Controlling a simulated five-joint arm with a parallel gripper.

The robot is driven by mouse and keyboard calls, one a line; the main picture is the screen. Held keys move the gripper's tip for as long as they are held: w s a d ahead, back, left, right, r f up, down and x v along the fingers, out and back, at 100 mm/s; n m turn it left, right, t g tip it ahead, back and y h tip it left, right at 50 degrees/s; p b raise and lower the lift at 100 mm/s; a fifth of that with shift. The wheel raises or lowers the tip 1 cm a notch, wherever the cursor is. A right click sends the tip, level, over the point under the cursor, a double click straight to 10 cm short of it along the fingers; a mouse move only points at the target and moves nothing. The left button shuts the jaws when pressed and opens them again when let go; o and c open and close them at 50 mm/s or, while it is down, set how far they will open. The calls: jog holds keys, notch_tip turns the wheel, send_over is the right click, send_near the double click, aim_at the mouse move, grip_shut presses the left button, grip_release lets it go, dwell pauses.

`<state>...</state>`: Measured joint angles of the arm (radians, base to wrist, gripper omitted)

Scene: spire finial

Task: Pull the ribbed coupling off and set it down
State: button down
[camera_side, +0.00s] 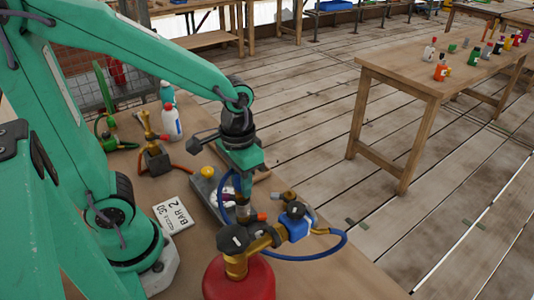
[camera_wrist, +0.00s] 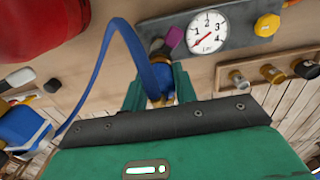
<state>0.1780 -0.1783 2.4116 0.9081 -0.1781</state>
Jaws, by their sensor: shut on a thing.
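My gripper (camera_side: 243,211) points down over the grey gauge plate on the bench. In the wrist view its green jaws (camera_wrist: 160,88) are shut on a small blue and brass piece, which I take to be the ribbed coupling (camera_wrist: 164,94). Most of it is hidden between the jaws. A blue hose (camera_wrist: 112,55) loops up beside the jaws and runs into the grip. A brass stub (camera_wrist: 157,46) and a purple piece (camera_wrist: 174,37) lie just beyond the jaws. I cannot tell whether the coupling is still on a fitting.
The gauge plate carries a round dial (camera_wrist: 207,32) and a yellow knob (camera_wrist: 267,25). Bare bench shows at the front right.

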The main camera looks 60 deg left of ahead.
jog(key=shift+r, duration=0.25)
jog(key=shift+r, duration=0.35)
jog(key=shift+r, duration=0.7)
jog(key=shift+r, duration=0.35)
jog(key=shift+r, duration=0.35)
jog(key=shift+r, duration=0.35)
jog(key=shift+r, duration=0.15)
jog(key=shift+w, duration=0.1)
